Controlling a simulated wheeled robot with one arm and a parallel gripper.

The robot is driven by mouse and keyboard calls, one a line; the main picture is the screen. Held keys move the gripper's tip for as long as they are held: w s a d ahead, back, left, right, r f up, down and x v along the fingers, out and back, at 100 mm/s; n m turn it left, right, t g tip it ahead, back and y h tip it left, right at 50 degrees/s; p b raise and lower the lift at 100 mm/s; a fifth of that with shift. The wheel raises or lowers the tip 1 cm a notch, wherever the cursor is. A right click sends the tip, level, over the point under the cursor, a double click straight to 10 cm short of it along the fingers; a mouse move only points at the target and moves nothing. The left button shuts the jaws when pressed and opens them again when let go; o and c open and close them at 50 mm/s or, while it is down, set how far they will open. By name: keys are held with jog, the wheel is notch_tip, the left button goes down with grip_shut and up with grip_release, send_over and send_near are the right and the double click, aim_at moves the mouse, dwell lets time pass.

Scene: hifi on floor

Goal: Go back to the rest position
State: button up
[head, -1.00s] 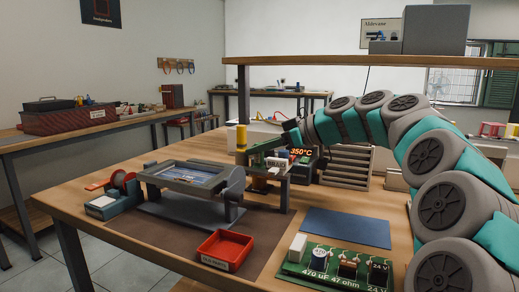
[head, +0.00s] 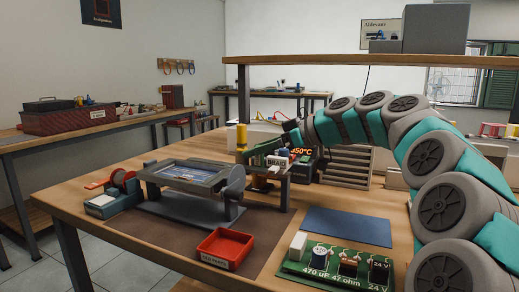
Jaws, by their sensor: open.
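My arm arches in from the right side of the head view and reaches over the bench. My gripper (head: 284,148) is at its far end, small in the picture, beside the soldering station and the small rack. It is open, and I see nothing held in it. The fingertips are partly lost against the things behind them. The soldering station (head: 302,164) has an orange lit display that seems to read 450°C.
A board holder (head: 190,178), a solder spool (head: 123,180), a red tray (head: 226,247), a blue mat (head: 346,226) and a green circuit board (head: 335,266) lie on the bench. A wooden shelf (head: 370,61) spans above my arm.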

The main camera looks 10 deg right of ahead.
jog(key=o, duration=0.4)
jog(key=shift+r+p, duration=1.45)
jog(key=shift+r, duration=2.05)
